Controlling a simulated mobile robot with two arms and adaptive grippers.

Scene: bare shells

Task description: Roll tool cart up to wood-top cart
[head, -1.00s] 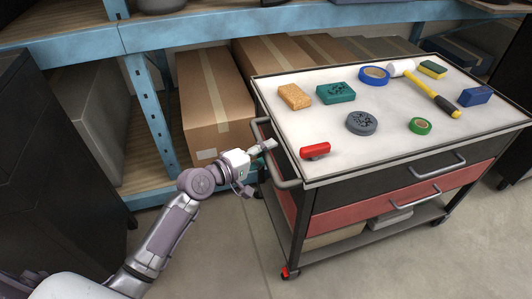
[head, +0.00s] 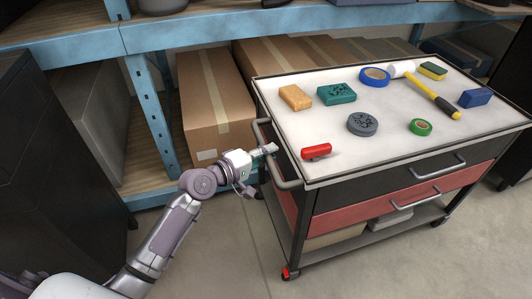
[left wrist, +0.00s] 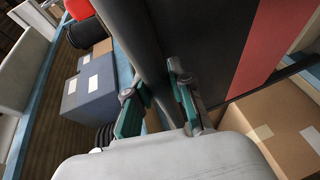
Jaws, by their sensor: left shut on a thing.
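The tool cart (head: 390,172) stands at the right in the head view, with a white top, black side and red drawer. A grey bar handle (head: 277,172) runs along its left end. My left gripper (head: 268,150) is at this handle and shut on it. In the left wrist view my two teal-padded fingers (left wrist: 155,92) stand against the cart's dark end, with its red drawer front (left wrist: 258,45) to the right; the grip itself is partly hidden. My right gripper is out of view. I cannot make out a wood-top cart.
Blue shelving (head: 250,28) with cardboard boxes (head: 212,100) stands close behind the cart. A dark cabinet (head: 50,150) is at the left. Loose tools, tape rolls and blocks lie on the cart top, including a yellow-handled hammer (head: 433,95). Grey floor (head: 390,270) is clear in front.

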